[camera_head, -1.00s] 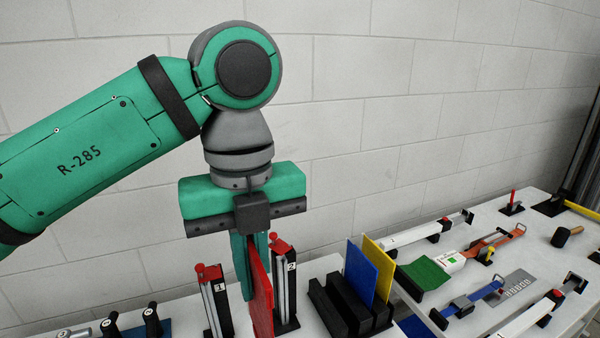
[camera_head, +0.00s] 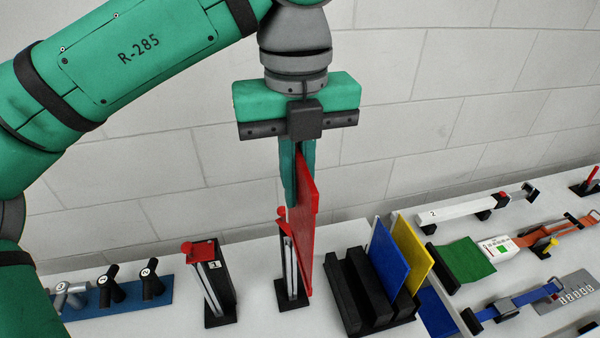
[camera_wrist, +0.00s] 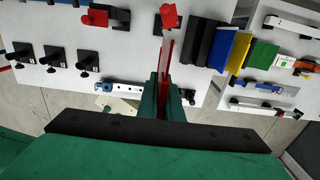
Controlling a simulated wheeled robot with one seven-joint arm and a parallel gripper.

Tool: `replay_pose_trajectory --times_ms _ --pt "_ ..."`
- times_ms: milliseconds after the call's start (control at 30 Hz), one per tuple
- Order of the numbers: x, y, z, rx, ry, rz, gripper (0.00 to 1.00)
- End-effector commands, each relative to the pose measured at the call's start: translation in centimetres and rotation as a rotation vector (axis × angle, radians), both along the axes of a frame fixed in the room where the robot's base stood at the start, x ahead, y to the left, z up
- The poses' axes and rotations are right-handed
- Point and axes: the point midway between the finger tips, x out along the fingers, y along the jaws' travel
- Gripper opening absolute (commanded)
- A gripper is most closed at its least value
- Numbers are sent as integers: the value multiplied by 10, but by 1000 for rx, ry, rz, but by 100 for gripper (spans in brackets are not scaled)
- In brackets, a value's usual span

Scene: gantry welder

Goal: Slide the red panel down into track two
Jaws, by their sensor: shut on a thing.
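My gripper (camera_head: 298,180) is shut on the upper part of the red panel (camera_head: 308,230), which hangs upright and edge-on below the fingers. The wrist view also shows the panel (camera_wrist: 169,58) between my fingers (camera_wrist: 165,98). Track two (camera_head: 287,265), a slim post with a red top on a black base, stands at the panel's left edge and is partly hidden by it. Its number is covered. I cannot tell whether the panel's edge is in the groove. Track one (camera_head: 210,285), a similar post marked 1, stands to the left, apart from the panel.
A black slotted rack (camera_head: 355,290) holds a blue panel (camera_head: 388,258) and a yellow panel (camera_head: 412,252) close on the right. A blue base with black knobs (camera_head: 115,290) lies at left. The right table carries several latches and tools. A white wall stands behind.

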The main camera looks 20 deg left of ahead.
Motion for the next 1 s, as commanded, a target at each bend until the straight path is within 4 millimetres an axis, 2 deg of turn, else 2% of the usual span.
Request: replay_pose_trajectory --times_ms 500,1000 --pt "0 0 -38 1 1 1 0" --pt "0 0 -43 0 0 0 0"
